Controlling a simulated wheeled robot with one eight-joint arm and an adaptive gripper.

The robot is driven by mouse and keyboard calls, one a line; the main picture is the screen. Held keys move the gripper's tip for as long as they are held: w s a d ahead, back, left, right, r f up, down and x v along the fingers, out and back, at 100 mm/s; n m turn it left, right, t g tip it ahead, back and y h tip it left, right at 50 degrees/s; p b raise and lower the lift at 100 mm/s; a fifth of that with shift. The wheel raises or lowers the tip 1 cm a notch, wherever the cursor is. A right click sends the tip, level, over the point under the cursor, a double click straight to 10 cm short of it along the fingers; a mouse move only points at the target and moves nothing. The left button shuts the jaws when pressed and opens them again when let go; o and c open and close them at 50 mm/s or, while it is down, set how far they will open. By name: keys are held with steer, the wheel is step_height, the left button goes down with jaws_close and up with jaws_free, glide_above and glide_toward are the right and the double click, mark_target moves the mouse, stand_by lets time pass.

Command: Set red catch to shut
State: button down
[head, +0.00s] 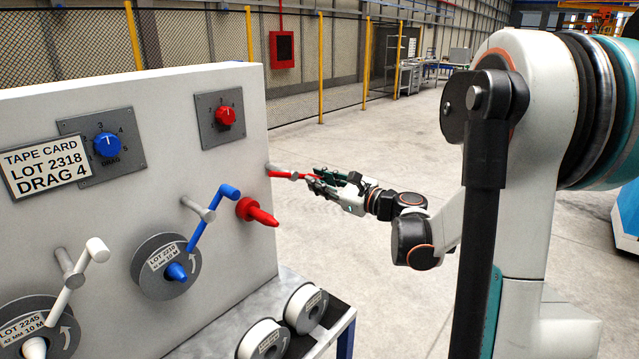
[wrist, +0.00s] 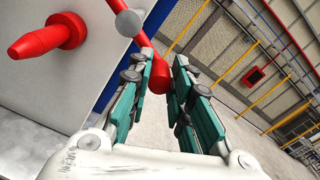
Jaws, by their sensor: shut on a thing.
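The red catch (head: 288,174) is a red arm with a red knob, on a grey pivot post (wrist: 128,22) at the panel's right end. In the head view the arm points right, away from the panel. My gripper (head: 318,181) is at its outer end. In the wrist view the catch's red knob (wrist: 159,77) is between the fingers of my gripper (wrist: 160,88), and the gripper is shut on it. The fingers partly hide the knob in the head view. I cannot read a shut mark for the catch.
A bare red spindle (head: 257,211) juts from the panel (head: 215,172) left of the catch. A blue catch (head: 212,215) and a white catch (head: 80,270) stand farther left by their reels. Loose reels (head: 305,308) lie below.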

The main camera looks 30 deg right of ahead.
step_height(320, 180, up, 4)
steer(key=n+p, duration=0.2)
steer(key=n, duration=0.5)
steer(key=shift+d+f+p, duration=0.1)
steer(key=shift+p, duration=0.25)
steer(key=shift+s+a+r+n+p, duration=0.1)
steer(key=shift+a+r+n+p, duration=0.25)
steer(key=shift+n, duration=0.75)
steer(key=shift+s+a+r+n+p, duration=0.1)
steer(key=shift+a+r+n+p, duration=0.3)
steer(key=shift+n, duration=0.7)
steer(key=shift+s+a+r+n+p, duration=0.15)
steer(key=shift+r+n, duration=0.35)
steer(key=shift+n, duration=0.6)
steer(key=shift+w+d, duration=0.1)
steer(key=c, duration=1.4)
jaws_free()
steer(key=shift+c, duration=0.2)
